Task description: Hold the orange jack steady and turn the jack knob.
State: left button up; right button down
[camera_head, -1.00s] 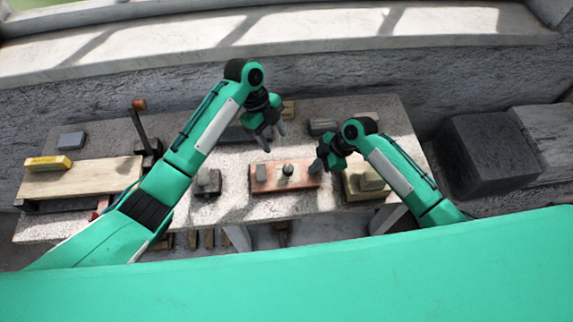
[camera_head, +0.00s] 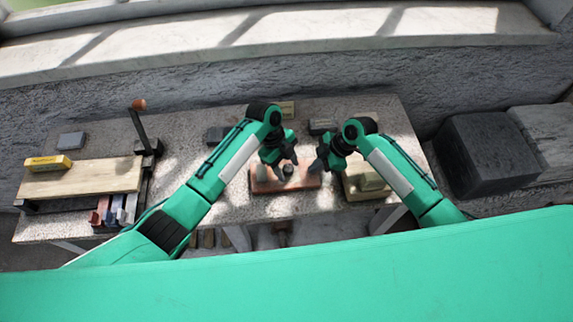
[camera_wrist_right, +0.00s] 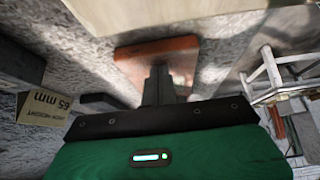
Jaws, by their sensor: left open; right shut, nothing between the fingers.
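The orange jack (camera_head: 268,186) lies flat on the speckled stone table, partly covered by my grippers in the head view. Its grey knob (camera_head: 288,171) stands near the middle of its top. My left gripper (camera_head: 286,170) is open, its fingers low over the jack around or just beside the knob; contact cannot be told. My right gripper (camera_head: 318,166) is shut and empty at the jack's right end. In the right wrist view its dark fingers (camera_wrist_right: 158,84) point at the orange jack body (camera_wrist_right: 182,52); whether they touch it is unclear.
A tan block (camera_head: 365,179) stands close right of the jack. Dark blocks (camera_head: 322,126) lie behind. A wooden board (camera_head: 85,180) with a yellow box (camera_head: 47,163) and an upright lever (camera_head: 140,125) are at left.

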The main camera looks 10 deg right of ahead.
pick_arm(q)
jog(key=c, duration=1)
jog(key=shift+o, duration=0.2)
